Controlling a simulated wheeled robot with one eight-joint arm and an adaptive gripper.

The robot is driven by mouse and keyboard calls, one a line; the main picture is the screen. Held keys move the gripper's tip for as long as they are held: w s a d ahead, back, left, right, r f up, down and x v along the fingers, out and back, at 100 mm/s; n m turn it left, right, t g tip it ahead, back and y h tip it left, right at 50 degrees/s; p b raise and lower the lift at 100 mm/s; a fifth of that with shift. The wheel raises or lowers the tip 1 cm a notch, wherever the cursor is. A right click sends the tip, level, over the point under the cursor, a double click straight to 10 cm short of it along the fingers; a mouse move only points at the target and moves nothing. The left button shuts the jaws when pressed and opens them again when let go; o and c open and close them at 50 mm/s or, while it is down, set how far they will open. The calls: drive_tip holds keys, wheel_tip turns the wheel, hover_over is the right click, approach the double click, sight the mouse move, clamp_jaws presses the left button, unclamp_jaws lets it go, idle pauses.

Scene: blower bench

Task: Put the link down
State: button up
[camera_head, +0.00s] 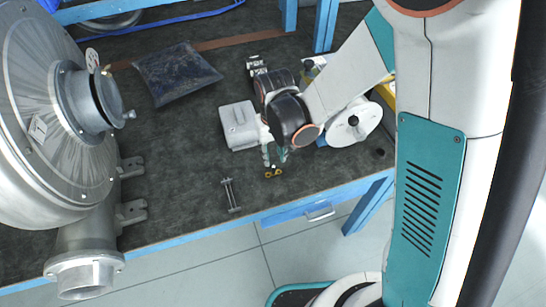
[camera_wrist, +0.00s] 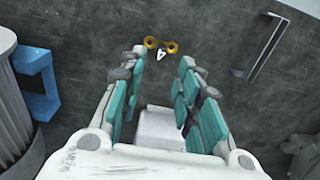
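The link (camera_head: 273,173) is a small brass-coloured piece with two rings, low near the front of the dark bench top. In the wrist view the link (camera_wrist: 172,47) lies just beyond my fingertips, roughly in line with the gap, with a small white pointed piece by it. My gripper (camera_head: 274,157) points down above the bench, just behind the link in the head view. In the wrist view my gripper (camera_wrist: 164,60) has its teal-padded fingers apart, with clear space between them. I see no finger closed on the link. It seems to rest on the bench; exact contact is hard to tell.
A thin metal handle (camera_head: 231,195) lies left of the link. A grey box (camera_head: 238,126) and a white spool (camera_head: 354,122) stand close to my gripper. Bench between blower and handle is clear.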

sight(273, 166)
wheel_tip(273, 166, up, 6)
drive_tip(key=p, duration=0.1)
drive_tip(key=shift+r+p, duration=0.15)
drive_tip(key=shift+p, duration=0.15)
idle(0.3)
